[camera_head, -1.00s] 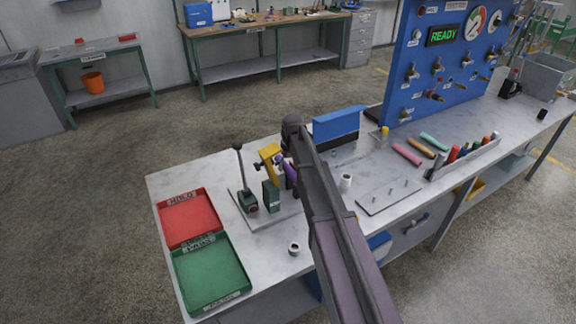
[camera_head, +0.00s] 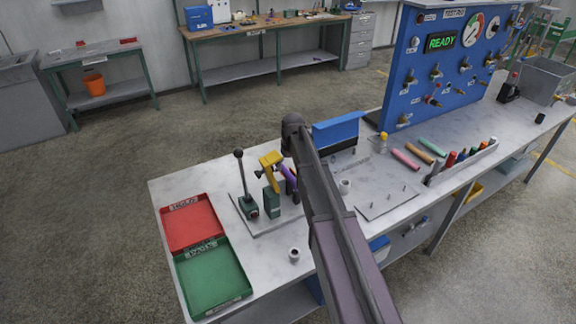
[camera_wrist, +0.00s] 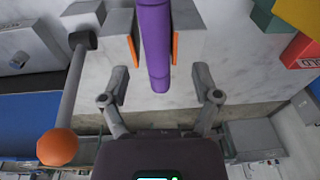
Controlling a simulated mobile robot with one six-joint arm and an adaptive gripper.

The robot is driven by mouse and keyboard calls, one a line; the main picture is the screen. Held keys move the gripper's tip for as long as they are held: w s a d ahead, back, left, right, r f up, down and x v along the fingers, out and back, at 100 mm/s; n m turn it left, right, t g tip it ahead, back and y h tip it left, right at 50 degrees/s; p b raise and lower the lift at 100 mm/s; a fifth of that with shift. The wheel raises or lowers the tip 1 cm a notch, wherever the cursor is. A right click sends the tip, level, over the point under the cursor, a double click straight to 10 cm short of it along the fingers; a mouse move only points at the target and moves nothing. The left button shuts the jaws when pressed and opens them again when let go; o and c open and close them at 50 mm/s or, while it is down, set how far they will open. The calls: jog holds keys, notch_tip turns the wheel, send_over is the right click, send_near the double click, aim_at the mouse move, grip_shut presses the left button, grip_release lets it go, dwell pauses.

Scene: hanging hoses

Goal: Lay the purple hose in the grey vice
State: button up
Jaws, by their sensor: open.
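The purple hose (camera_wrist: 155,42) runs down from the top of the wrist view to a free end. It lies between the two orange-lined jaws of the grey vice (camera_wrist: 191,38); how deep it sits, I cannot tell. My gripper (camera_wrist: 159,74) is open, with one finger on either side of the hose's free end and clear gaps between. In the head view a short piece of the purple hose (camera_head: 289,176) shows beside my arm. My arm hides most of the vice and gripper there.
A lever with an orange ball (camera_wrist: 58,147) stands close at left in the wrist view. Red (camera_head: 191,222) and green trays (camera_head: 212,278) lie further left.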

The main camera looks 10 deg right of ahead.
aim_at(288, 173)
notch_tip(288, 173, up, 7)
jog(key=p, duration=0.6)
jog(key=shift+f, duration=0.2)
jog(key=shift+a, duration=0.1)
dwell(0.6)
